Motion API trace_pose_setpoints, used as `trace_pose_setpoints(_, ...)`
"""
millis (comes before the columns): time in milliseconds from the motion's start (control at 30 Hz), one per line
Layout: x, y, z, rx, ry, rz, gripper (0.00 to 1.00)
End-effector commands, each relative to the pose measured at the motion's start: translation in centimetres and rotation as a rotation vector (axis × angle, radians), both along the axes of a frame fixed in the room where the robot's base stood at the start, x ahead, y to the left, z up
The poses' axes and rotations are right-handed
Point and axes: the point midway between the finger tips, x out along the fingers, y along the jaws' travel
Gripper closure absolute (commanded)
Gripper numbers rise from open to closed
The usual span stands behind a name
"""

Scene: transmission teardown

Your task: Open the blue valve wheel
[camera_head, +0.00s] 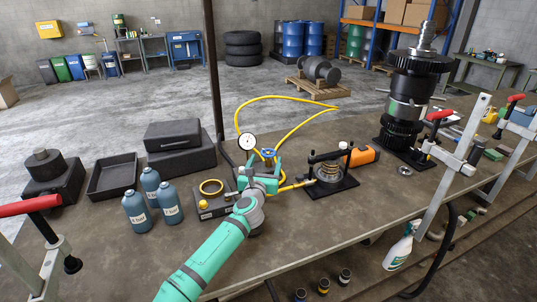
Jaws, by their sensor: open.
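The blue valve wheel (269,154) is small and sits on top of a fitting on the workbench (300,230), left of the middle of the head view. My gripper (261,171) is open and just in front of the wheel, at the end of my green arm. The fingers look very near the wheel and fitting, but I cannot tell whether they touch it. My gripper hides the lower part of the fitting. A white-faced gauge (247,142) stands just left of the wheel.
A yellow hose (290,97) loops behind the wheel, and another hose part runs to a black clamped fixture (329,180) on the right. Blue bottles (151,182), a tray (113,175) and black cases (180,150) stand left. A tall gear assembly (407,100) stands right.

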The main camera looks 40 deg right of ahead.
Motion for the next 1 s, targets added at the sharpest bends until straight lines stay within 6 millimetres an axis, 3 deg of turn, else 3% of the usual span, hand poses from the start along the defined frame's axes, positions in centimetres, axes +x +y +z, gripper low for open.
trace_pose_setpoints(333,3.4,-3.7,0.0,-0.001,0.0,-0.002,0.31)
trace_pose_setpoints(833,4.3,-4.6,0.0,-0.001,0.0,-0.002,0.31)
trace_pose_setpoints(867,4.3,-4.6,0.0,-0.001,0.0,-0.002,0.34)
trace_pose_setpoints(1000,4.3,-4.6,0.0,-0.001,0.0,-0.002,0.67)
